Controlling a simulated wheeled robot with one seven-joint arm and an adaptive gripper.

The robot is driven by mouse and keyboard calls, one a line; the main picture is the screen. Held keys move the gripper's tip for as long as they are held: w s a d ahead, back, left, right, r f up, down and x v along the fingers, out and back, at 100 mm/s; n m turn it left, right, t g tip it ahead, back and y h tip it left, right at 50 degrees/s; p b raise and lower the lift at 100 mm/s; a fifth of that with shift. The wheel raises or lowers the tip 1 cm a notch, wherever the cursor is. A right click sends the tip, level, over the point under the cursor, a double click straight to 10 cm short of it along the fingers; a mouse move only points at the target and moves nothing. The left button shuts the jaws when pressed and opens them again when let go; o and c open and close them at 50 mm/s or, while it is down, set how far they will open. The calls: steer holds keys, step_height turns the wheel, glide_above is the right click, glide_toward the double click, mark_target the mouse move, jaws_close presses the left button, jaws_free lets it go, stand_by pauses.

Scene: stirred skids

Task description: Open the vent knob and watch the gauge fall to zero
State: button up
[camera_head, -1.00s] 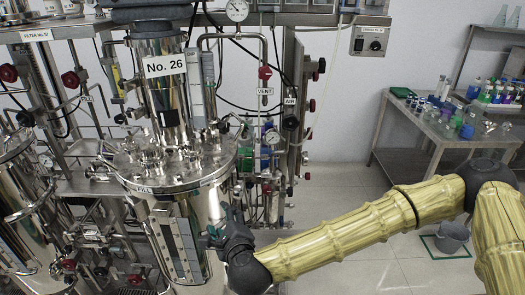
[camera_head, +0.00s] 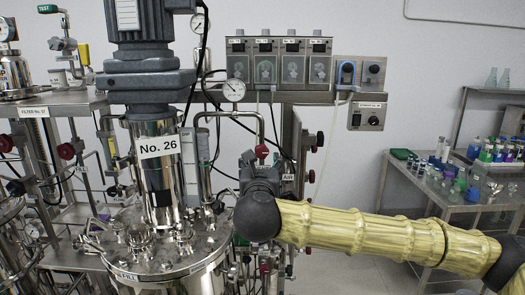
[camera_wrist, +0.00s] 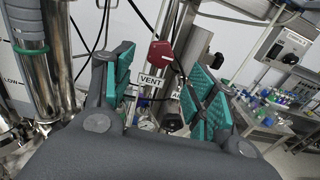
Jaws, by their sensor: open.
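The red vent knob (camera_head: 262,151) is on a steel pipe right of the No. 26 vessel. In the wrist view the red knob (camera_wrist: 160,53) stands ahead, between and beyond the two teal-padded fingers, with the VENT label (camera_wrist: 150,82) below it. My gripper (camera_head: 261,163) is just below the knob in the head view and hides the label there. In the wrist view my gripper (camera_wrist: 161,85) is open with nothing between its pads; I cannot tell whether it touches the knob. The round white gauge (camera_head: 233,90) is above and left of the knob; its reading is too small to tell.
The No. 26 vessel (camera_head: 160,185) with its motor stands close on the left. A control box (camera_head: 367,116) hangs to the right. A steel bench (camera_head: 455,192) with glassware is farther right. Pipes and cables crowd around the knob.

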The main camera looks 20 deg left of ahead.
mark_target(262, 154)
steer(key=p+x, duration=0.3)
steer(key=x, duration=0.4)
steer(key=shift+w+a, duration=0.1)
steer(key=shift+w, duration=0.25)
steer(key=shift+f, duration=0.1)
steer(key=c, duration=1)
